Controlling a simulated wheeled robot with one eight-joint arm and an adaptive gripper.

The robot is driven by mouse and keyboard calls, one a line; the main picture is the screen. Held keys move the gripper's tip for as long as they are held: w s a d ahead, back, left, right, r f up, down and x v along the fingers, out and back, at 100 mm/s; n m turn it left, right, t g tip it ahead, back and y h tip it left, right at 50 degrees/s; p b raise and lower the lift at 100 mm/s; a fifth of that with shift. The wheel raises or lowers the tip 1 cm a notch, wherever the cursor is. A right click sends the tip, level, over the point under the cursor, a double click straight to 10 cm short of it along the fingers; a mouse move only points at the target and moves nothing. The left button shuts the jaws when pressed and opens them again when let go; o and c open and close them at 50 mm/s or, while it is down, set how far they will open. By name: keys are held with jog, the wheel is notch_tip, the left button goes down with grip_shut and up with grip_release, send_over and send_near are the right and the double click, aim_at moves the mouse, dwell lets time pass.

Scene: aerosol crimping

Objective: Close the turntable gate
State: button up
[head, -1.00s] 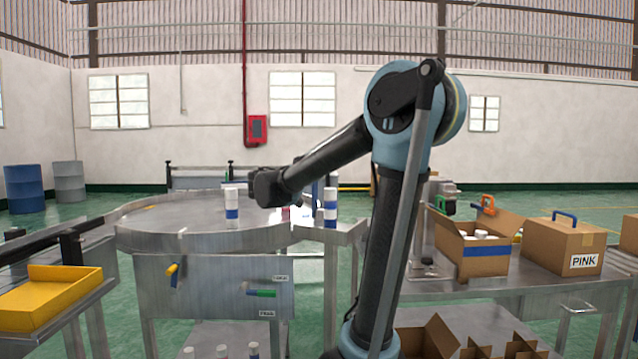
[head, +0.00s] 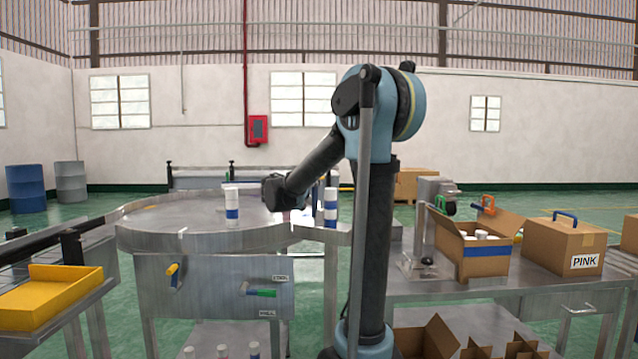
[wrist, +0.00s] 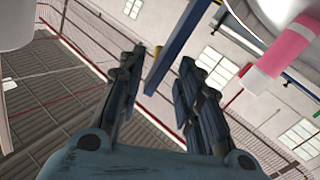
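The round metal turntable (head: 160,212) stands left of my arm in the head view. I cannot clearly make out its gate there; my arm covers part of the turntable's right side. White and blue cans stand on the turntable (head: 232,206) and at its right edge (head: 331,207). The end of my arm is over the right part of the turntable, its fingers too small to tell. In the wrist view my gripper (wrist: 162,68) has its two fingers apart. A blue bar (wrist: 178,45), possibly the gate, shows between and beyond the fingertips; I cannot tell whether they touch.
A pink and white can (wrist: 285,52) is at the wrist view's upper right. Yellow (head: 173,272) and green-blue (head: 262,292) levers are on the turntable's front panel. A yellow tray (head: 50,297) is at left. An open carton (head: 474,258) and a PINK box (head: 565,247) stand at right.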

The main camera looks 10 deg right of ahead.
jog(key=x, duration=0.8)
jog(key=shift+c, duration=0.2)
grip_shut()
